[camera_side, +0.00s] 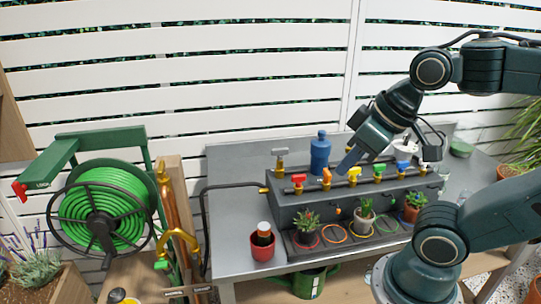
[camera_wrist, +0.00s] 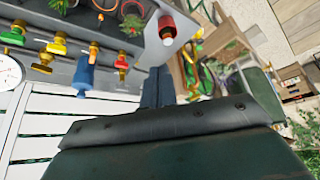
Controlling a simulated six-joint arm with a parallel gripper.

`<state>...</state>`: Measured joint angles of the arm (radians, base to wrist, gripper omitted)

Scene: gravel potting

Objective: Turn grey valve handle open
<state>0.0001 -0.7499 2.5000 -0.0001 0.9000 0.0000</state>
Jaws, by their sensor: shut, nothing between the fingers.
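The grey valve handle (camera_side: 280,153) is a T-shaped handle on a short stem at the left end of the grey raised bench unit, in the side view. It stands behind the row of coloured valves and is clear of my gripper. I cannot make it out in the wrist view. My gripper (camera_side: 345,168) is shut and empty.
Red (camera_side: 298,180), orange (camera_side: 326,176), yellow (camera_side: 353,174) and blue (camera_side: 402,166) valve handles line the pipe close by my gripper. Potted plants stand in front. A red pot (camera_side: 262,248) stands at the front left. A green hose reel (camera_side: 105,212) is farther left.

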